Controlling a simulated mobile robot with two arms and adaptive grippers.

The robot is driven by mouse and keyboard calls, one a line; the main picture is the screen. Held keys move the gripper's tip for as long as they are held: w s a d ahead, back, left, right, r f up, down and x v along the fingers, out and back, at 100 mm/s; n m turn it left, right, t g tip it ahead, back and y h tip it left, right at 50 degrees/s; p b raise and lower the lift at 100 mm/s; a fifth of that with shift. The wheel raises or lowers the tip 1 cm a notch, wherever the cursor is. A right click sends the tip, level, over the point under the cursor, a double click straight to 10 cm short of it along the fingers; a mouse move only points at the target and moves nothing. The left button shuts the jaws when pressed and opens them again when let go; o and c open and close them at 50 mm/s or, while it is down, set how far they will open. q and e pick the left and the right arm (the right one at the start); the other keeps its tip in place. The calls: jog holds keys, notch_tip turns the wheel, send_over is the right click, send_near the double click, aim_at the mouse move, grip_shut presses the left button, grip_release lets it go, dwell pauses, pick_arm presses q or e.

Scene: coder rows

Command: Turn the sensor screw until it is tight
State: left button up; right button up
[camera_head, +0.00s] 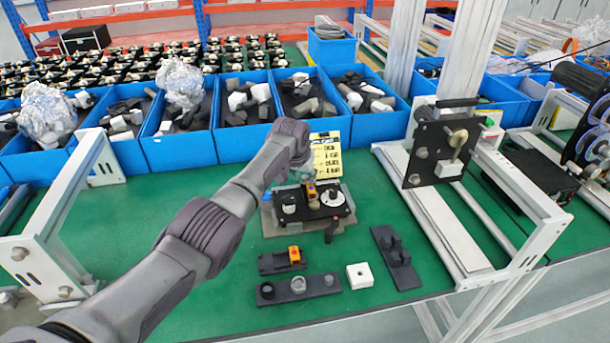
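My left arm reaches in from the lower left, and its wrist is above a dark fixture (318,210) on the green bench. The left gripper (305,181) points down at the back of this fixture and is mostly hidden by the wrist. I cannot see whether its fingers are open or shut, or whether they touch anything. I cannot make out the sensor screw. My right gripper is not in view.
In front lie a dark block with an orange part (293,254), a dark strip (300,289), a white block (360,276) and a dark bracket (396,258). Blue bins (180,152) line the back. An aluminium frame (440,210) stands right. A yellow card (327,158) is behind the fixture.

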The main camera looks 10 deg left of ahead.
pick_arm(q)
grip_shut()
jog(key=shift+a+m, duration=0.1)
jog(key=shift+m, duration=0.3)
jog(key=m+h+b, duration=0.1)
jog(key=m+b, duration=0.2)
jog(key=shift+w+f+g+h, duration=0.1)
jog(key=shift+f+g+h, duration=0.2)
jog(key=shift+h, duration=0.1)
jog(key=shift+a+r+m+b, duration=0.1)
jog(key=shift+r+m+b, duration=0.05)
jog(key=shift+m+b, duration=0.55)
jog(key=shift+r, duration=0.1)
